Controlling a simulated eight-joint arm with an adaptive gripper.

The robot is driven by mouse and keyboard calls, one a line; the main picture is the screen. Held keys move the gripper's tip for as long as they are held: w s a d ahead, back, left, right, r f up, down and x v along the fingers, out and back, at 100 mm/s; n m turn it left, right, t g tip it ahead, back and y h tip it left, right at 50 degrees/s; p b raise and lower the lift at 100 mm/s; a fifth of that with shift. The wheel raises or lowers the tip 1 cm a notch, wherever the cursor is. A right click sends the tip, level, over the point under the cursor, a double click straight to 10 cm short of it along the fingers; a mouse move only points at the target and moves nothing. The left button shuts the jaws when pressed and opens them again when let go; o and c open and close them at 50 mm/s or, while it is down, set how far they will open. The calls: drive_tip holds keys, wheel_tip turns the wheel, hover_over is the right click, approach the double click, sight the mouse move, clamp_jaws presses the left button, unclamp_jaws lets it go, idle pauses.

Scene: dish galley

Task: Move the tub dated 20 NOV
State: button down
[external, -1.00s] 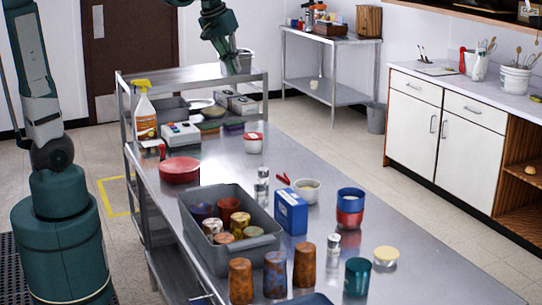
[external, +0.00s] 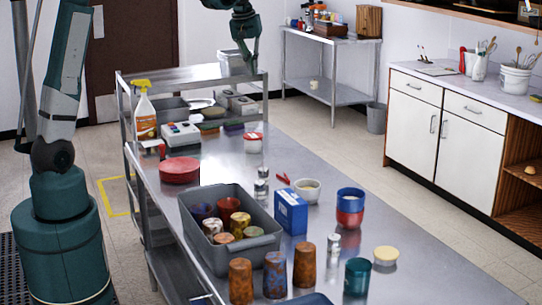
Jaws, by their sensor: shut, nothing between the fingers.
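No date is readable on any tub, so I cannot tell which one is dated 20 NOV. A pale grey tub (external: 231,64) stands on the top shelf of the metal rack at the back. My gripper (external: 250,60) is shut and empty, pointing down at the right side of this tub and partly covering it; I cannot tell if they touch. A white tub with a red lid (external: 253,143) stands on the steel table below. A clear tub with a pale yellow lid (external: 386,256) stands near the table's front right.
The steel table (external: 345,165) holds a grey bin (external: 266,241) of several cups, a blue box (external: 290,212), a round red container (external: 179,170) and a spray bottle (external: 144,112). The rack's top shelf (external: 165,74) is bare left of the grey tub.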

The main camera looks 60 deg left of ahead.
drive_tip(key=w+a+f+n+g, duration=0.1)
drive_tip(key=w+a+f+n, duration=0.2)
drive_tip(key=a+f, duration=0.9)
drive_tip(key=w+a+f+n+g+h, duration=0.1)
drive_tip(key=w+a+f+n, duration=0.3)
drive_tip(key=a+f, duration=0.9)
drive_tip(key=a+b, duration=0.1)
drive_tip(key=a, duration=0.6)
drive_tip(key=shift+w+g, duration=0.25)
drive_tip(key=shift+g, duration=0.05)
drive_tip(key=shift+f, duration=0.1)
wheel_tip(320, 180, down, 10)
drive_tip(key=shift+r+p, duration=0.1)
drive_tip(key=shift+p, duration=0.25)
drive_tip(key=shift+d+r, duration=0.15)
drive_tip(key=shift+d, duration=1.8)
drive_tip(key=shift+d, duration=0.1)
